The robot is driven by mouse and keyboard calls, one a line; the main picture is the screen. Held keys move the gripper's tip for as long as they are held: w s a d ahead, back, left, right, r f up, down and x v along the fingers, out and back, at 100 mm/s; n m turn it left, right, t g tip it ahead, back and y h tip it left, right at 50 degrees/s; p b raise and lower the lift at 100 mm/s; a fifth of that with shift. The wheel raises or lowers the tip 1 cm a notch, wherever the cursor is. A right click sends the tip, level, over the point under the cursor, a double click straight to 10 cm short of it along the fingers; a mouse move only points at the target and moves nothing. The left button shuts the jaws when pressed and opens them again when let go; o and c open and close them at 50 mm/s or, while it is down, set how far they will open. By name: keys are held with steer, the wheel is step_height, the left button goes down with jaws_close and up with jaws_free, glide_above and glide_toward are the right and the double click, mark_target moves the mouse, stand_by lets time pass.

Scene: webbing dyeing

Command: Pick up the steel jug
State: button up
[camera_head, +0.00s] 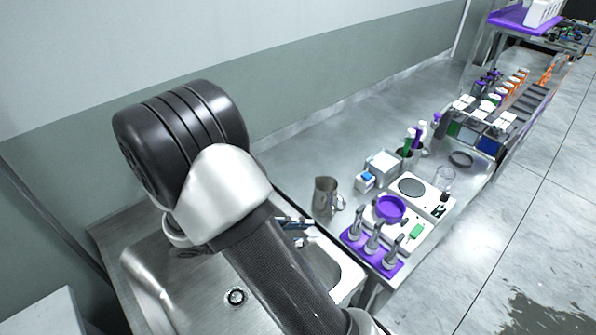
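The steel jug (323,198) stands upright on the steel worktop, just beyond the sink's edge. Its handle is on its right side, and its mouth faces up. My arm covers the left and lower middle of the view, to the left of the jug and apart from it in the picture. I cannot make out my gripper; the arm hides much of the sink area. A small dark and bluish metal part shows beside the arm over the sink, but I cannot tell what it is.
The steel sink (235,297) lies below my arm. Right of the jug are a small white and blue box (366,181), a purple bowl (390,208) on a white device and a purple rack (372,254). A wall runs behind the worktop. Floor is open at right.

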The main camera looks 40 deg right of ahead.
steer(key=w+f+n+t+h+p, duration=0.35)
steer(key=f+n+t+h, duration=0.2)
steer(key=f+n, duration=0.45)
steer(key=m+b, duration=0.1)
steer(key=b, duration=0.2)
glide_toward(330, 199)
steer(key=s+d+f, duration=0.2)
steer(key=s+d, duration=0.2)
steer(key=d, duration=0.1)
steer(key=shift+t, duration=0.25)
steer(key=shift+w+d+r+b, duration=0.1)
steer(key=shift+w+d, duration=0.05)
steer(key=shift+d, duration=0.75)
steer(key=shift+w+d+r+b, duration=0.1)
steer(key=shift+d+r, duration=0.05)
steer(key=shift+d, duration=0.8)
steer(key=shift+w+d+r+b, duration=0.1)
steer(key=shift+w+d, duration=0.05)
steer(key=shift+d, duration=0.75)
steer(key=shift+c, duration=0.3)
jaws_close()
